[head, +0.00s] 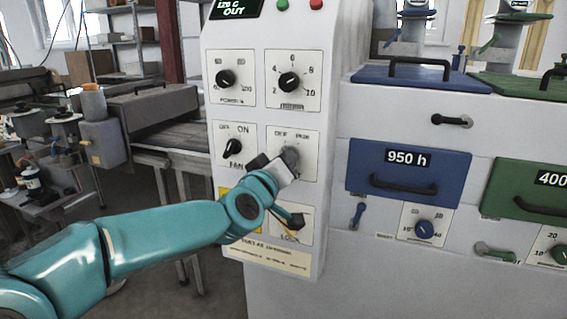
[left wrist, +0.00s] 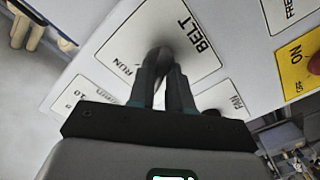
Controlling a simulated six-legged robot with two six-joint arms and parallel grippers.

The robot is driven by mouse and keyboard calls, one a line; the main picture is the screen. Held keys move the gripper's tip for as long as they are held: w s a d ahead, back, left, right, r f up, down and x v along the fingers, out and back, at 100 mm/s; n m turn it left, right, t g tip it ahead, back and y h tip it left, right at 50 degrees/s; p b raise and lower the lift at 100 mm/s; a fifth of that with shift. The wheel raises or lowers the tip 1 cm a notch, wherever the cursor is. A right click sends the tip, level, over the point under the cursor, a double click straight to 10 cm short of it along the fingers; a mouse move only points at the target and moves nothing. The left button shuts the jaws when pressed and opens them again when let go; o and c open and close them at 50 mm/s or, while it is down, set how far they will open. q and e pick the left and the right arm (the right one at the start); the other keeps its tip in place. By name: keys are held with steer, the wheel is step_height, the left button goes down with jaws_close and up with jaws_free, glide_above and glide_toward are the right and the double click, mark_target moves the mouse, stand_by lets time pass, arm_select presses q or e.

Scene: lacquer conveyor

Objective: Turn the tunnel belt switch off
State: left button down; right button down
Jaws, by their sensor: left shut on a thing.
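The belt switch is a dark knob (left wrist: 159,52) on a white plate marked BELT and RUN in the left wrist view. In the head view its plate (head: 309,142) is on the right side of the grey control panel (head: 230,106), level with the fan plate. My left gripper (head: 289,160) is at this plate with its fingers shut on the knob, as the left wrist view (left wrist: 162,72) also shows. The fingers hide most of the knob, so I cannot tell which way it points. My right gripper is not in view.
The fan knob (head: 233,147) is just left of the belt plate. The power knob (head: 225,79) and a numbered dial (head: 289,82) are above, and a lock plate (head: 303,222) is below. A blue drawer (head: 407,158) is to the right. A conveyor (head: 175,137) runs behind the panel.

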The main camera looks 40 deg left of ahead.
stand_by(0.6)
arm_select(q)
steer(key=c, duration=1.1)
jaws_free()
steer(key=shift+c, duration=0.2)
steer(key=p+v, duration=0.2)
steer(key=v, duration=1.4)
steer(key=shift+s, duration=0.15)
